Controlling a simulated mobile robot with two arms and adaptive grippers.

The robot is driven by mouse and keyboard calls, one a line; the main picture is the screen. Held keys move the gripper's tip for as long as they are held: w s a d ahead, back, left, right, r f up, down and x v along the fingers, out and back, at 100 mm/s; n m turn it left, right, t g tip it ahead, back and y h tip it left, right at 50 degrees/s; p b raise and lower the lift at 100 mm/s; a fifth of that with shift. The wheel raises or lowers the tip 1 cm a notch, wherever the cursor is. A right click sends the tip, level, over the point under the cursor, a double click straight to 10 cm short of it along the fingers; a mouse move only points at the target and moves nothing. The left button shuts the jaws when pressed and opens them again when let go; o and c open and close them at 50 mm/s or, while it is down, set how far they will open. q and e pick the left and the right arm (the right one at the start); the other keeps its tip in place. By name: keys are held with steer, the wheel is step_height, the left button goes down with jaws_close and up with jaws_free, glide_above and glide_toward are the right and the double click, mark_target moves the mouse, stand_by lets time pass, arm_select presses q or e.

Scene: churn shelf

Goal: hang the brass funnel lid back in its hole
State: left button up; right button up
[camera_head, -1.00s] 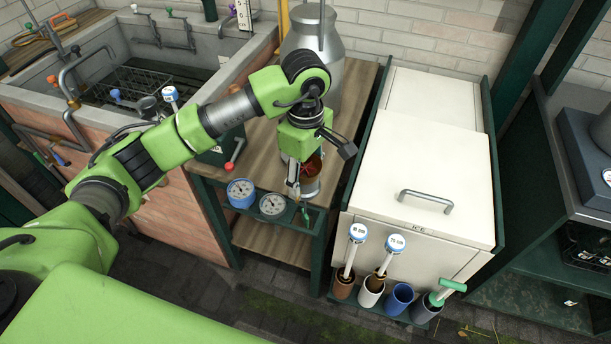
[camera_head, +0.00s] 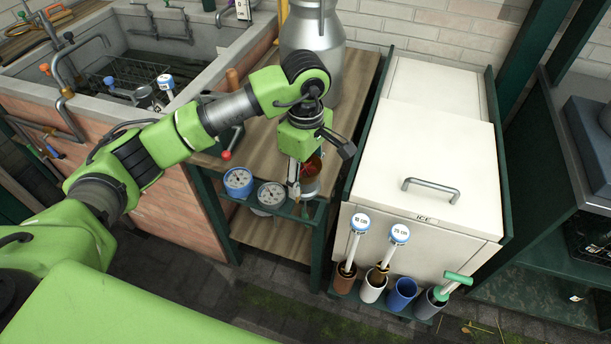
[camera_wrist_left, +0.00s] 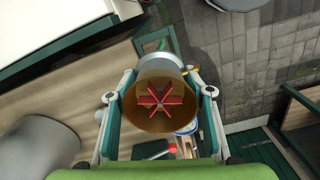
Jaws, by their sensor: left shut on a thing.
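My left gripper (camera_head: 308,190) is over the front rail of the wooden-topped stand. It is shut on a round, hollow brass-coloured piece with a silvery part, which I take to be the brass funnel lid (camera_head: 312,186). In the left wrist view the lid (camera_wrist_left: 158,120) sits between the two fingers (camera_wrist_left: 160,105), its brown-gold mouth facing the camera with a red star shape inside. The green rail (camera_head: 293,209) runs just below it; its hole is hidden, and I cannot tell whether the lid touches the rail. My right gripper is out of view.
A blue-rimmed dial (camera_head: 238,181) and a grey-rimmed dial (camera_head: 271,195) sit in the rail left of the gripper. A large metal churn (camera_head: 315,45) stands behind. A white ice chest (camera_head: 425,150) is at right, with several cups and handled tools (camera_head: 372,285) before it.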

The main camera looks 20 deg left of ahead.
arm_select(q)
steer(key=shift+f+b, duration=2.75)
steer(key=shift+f, duration=0.2)
steer(key=shift+a+f+b, duration=0.1)
steer(key=shift+f+b, duration=0.5)
steer(key=shift+f, duration=0.2)
